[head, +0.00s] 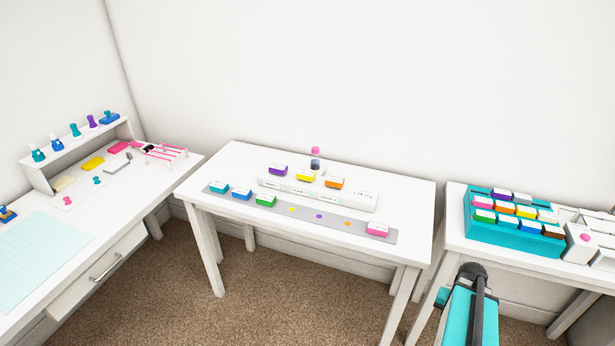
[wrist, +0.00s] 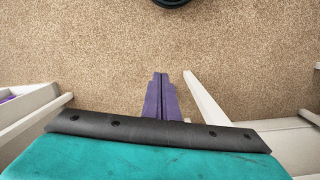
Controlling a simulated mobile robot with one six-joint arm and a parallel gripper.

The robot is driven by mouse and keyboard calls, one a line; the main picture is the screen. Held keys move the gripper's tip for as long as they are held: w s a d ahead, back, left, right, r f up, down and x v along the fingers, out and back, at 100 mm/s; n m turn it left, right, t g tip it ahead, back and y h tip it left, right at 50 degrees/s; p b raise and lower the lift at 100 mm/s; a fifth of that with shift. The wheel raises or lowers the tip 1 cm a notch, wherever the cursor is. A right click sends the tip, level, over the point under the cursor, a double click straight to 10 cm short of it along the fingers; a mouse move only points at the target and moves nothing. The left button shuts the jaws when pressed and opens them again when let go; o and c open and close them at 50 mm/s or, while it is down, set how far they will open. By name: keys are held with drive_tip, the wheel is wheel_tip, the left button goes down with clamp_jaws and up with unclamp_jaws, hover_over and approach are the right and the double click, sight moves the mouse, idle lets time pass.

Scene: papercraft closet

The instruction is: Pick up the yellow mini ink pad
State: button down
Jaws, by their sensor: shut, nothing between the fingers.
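A small yellow ink pad (head: 305,176) with a white lower part sits on the middle white table (head: 230,165), between a purple pad (head: 278,170) and an orange pad (head: 335,183), behind a low white labelled block (head: 318,195). Another small yellow pad (head: 526,211) sits among several pads in the teal tray (head: 515,240) on the right table. My gripper's purple fingers (wrist: 161,80) are shut and empty in the wrist view, above the carpet. My arm shows at the lower right of the head view, away from the pads; its fingers are hidden there.
A grey strip (head: 290,212) on the middle table bears teal, blue, green and pink pads and yellow, purple and orange dots. A stacked pink and dark item (head: 315,158) stands behind. The left desk (head: 40,285) holds stamps and a larger yellow item (head: 93,163).

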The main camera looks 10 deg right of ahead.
drive_tip(key=s+d+r+m+h, duration=0.1)
drive_tip(key=s+d+r+m, duration=0.1)
drive_tip(key=s+d+r, duration=0.35)
drive_tip(key=s+d+r+m+h+p, duration=0.1)
drive_tip(key=s+d+r+m, duration=0.1)
drive_tip(key=d+r, duration=0.6)
drive_tip(key=s+d+r+m+h, duration=0.15)
drive_tip(key=s+d+r, duration=0.25)
drive_tip(key=d, duration=0.6)
drive_tip(key=s+d+r+m, duration=0.5)
drive_tip(key=s+r, duration=0.4)
drive_tip(key=s+d+r+m+g, duration=0.1)
drive_tip(key=s+d+r+m, duration=0.3)
drive_tip(key=s+r, duration=0.5)
drive_tip(key=shift+s+d+r+m+h+p, duration=0.3)
drive_tip(key=shift+d+r+m+h+p, duration=0.05)
drive_tip(key=shift+r, duration=0.35)
drive_tip(key=c, duration=2.5)
unclamp_jaws()
